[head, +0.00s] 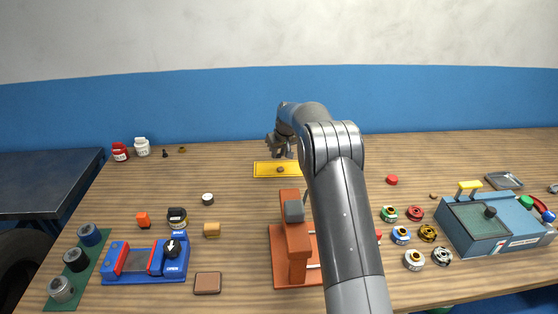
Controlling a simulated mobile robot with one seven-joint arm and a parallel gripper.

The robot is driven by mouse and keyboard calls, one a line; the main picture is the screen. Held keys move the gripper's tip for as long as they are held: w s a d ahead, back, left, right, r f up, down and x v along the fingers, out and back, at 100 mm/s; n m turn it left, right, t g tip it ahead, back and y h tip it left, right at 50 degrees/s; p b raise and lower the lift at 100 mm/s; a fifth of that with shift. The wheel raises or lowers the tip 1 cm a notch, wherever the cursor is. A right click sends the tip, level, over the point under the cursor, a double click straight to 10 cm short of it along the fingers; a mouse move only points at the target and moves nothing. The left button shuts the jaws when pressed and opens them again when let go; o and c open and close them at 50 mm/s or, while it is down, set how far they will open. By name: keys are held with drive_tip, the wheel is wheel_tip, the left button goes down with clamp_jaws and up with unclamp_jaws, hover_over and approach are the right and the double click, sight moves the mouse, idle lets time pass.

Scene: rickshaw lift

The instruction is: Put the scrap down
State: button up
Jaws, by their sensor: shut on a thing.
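My gripper (280,156) is at the far middle of the table, pointing down over a yellow rectangular mat (262,169). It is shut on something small. A small dark brown piece (280,170), which looks like the scrap, shows just under the fingertips against the mat. I cannot tell whether it touches the mat or is held just above it. The fingertips are small and partly merged with the piece in this view.
My arm hides part of the table's middle. A red-brown press (289,245) stands in front. A blue clamp unit (146,262) is front left, several ringed spools (401,235) and a blue-grey box (487,234) are right.

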sight(279, 168)
drive_tip(key=shift+f, duration=1.8)
drive_tip(key=shift+f, duration=0.15)
drive_tip(key=shift+f, duration=0.35)
drive_tip(key=o, duration=0.9)
